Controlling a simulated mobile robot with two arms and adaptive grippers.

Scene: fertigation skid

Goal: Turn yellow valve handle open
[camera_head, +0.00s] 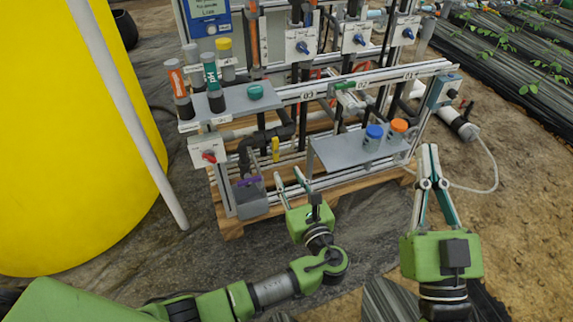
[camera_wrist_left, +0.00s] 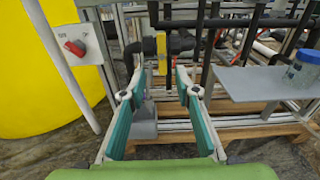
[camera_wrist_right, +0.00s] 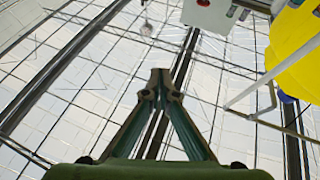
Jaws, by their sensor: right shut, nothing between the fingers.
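The yellow valve handle (camera_head: 275,148) stands upright on a dark pipe at the left part of the skid. In the left wrist view the yellow handle (camera_wrist_left: 162,47) shows straight ahead, beyond and between the fingertips. My left gripper (camera_head: 289,178) is open and empty, just in front of and below the handle, and appears apart from it. Its open fingers also show in the left wrist view (camera_wrist_left: 160,75). My right gripper (camera_head: 430,150) is shut and empty, pointing up at the right. In the right wrist view its fingertips (camera_wrist_right: 160,78) meet.
A grey shelf (camera_head: 340,150) with blue- and orange-capped jars (camera_head: 374,132) is right of the handle. A white box with a red knob (camera_head: 208,156) is to the left. A grey bin (camera_head: 250,198) sits below. A large yellow tank (camera_head: 70,150) stands far left.

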